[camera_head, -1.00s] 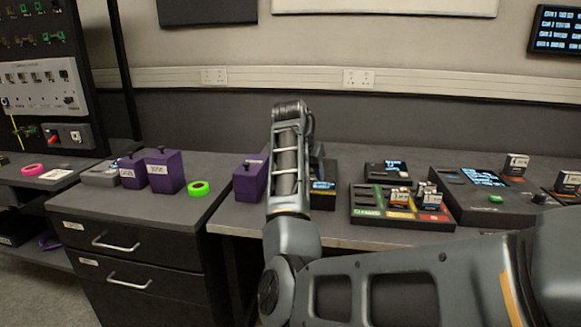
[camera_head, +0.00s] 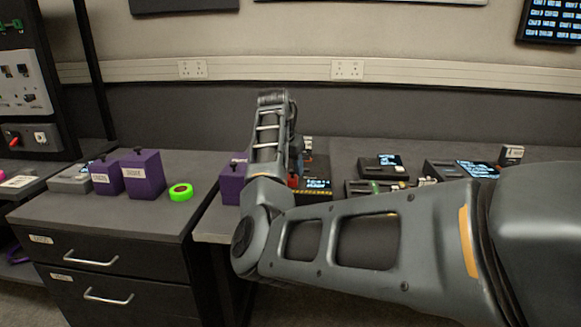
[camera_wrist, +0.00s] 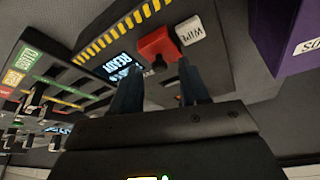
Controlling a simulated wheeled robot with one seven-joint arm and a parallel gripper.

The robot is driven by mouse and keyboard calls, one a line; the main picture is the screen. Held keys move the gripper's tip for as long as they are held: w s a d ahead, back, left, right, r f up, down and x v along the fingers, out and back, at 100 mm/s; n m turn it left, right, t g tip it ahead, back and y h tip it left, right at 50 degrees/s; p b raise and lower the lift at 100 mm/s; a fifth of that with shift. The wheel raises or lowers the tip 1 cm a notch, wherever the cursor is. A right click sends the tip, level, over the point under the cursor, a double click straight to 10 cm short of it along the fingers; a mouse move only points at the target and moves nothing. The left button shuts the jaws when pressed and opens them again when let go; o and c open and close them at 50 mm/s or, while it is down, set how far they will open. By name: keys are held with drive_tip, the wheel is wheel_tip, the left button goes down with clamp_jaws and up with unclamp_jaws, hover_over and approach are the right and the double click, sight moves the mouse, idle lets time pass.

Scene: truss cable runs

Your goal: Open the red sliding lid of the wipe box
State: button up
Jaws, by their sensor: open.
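The wipe box (camera_wrist: 215,60) is a dark case with a white "WIPE" label, a "READY" display and a yellow-black striped edge. Its red sliding lid (camera_wrist: 157,43) carries a small dark knob. In the head view the box (camera_head: 318,168) stands on the bench just right of my forearm, with a bit of red (camera_head: 293,181) at its left. My gripper (camera_wrist: 160,66) is open in the wrist view, its two fingertips on either side of the knob. Whether they touch it I cannot tell. In the head view the gripper is hidden behind my arm.
A purple box (camera_wrist: 287,35) stands beside the wipe box; it also shows in the head view (camera_head: 232,185). A sorting tray (camera_wrist: 55,85) with coloured labels lies on the other side. Purple containers (camera_head: 143,175) and green tape (camera_head: 181,192) sit on the left drawer cabinet.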

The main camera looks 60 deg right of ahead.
drive_tip(key=shift+f, duration=0.1)
drive_tip(key=shift+c, duration=0.3)
clamp_jaws()
idle(0.4)
